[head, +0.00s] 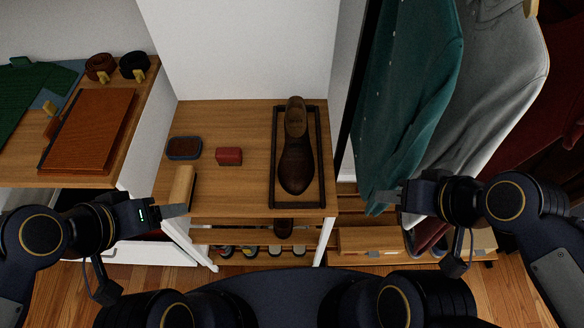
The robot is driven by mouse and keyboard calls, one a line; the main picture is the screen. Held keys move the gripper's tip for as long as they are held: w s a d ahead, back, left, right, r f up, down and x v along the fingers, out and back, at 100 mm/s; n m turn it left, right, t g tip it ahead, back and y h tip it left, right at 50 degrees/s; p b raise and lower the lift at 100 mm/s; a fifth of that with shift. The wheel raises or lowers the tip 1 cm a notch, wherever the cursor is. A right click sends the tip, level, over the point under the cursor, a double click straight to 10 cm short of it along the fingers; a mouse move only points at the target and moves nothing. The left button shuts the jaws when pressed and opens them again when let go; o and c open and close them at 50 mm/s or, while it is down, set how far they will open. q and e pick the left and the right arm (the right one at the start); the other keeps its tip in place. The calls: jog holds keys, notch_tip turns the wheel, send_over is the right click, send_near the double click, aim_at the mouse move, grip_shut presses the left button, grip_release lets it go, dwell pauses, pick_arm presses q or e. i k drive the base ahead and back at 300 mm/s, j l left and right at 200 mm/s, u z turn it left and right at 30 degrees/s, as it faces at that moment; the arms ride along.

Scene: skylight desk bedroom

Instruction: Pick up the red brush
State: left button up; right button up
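The red brush (229,156) looks like a small red block. It lies on the wooden top of the shoe bench (225,195), left of a dark tray holding a brown shoe. My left gripper (182,210) is at the bench's front left, nearer to me than the red brush and apart from it. Its fingers overlap in this view, so its opening does not show. My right gripper (376,200) is off the bench's right side, in front of the hanging clothes, with its fingers apart and nothing between them.
A tan wooden block or brush (182,186) lies close to my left gripper. A dark oval tin (184,148) sits left of the red brush. The shoe tray (273,165) fills the bench's right side. White panels (144,140) bound the left and back.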

aim_at(225, 156)
jog(key=z, duration=0.8)
jog(key=k+j+z, duration=0.1)
jog(key=j+z, duration=0.25)
jog(key=z, duration=0.15)
jog(key=k+j+z, duration=0.15)
jog(key=j+z, duration=0.15)
jog(key=z, duration=0.2)
jog(key=k+j+z, duration=0.25)
jog(key=z, duration=0.25)
jog(key=k+j+z, duration=0.3)
jog(key=k+j, duration=0.25)
jog(key=k, duration=0.1)
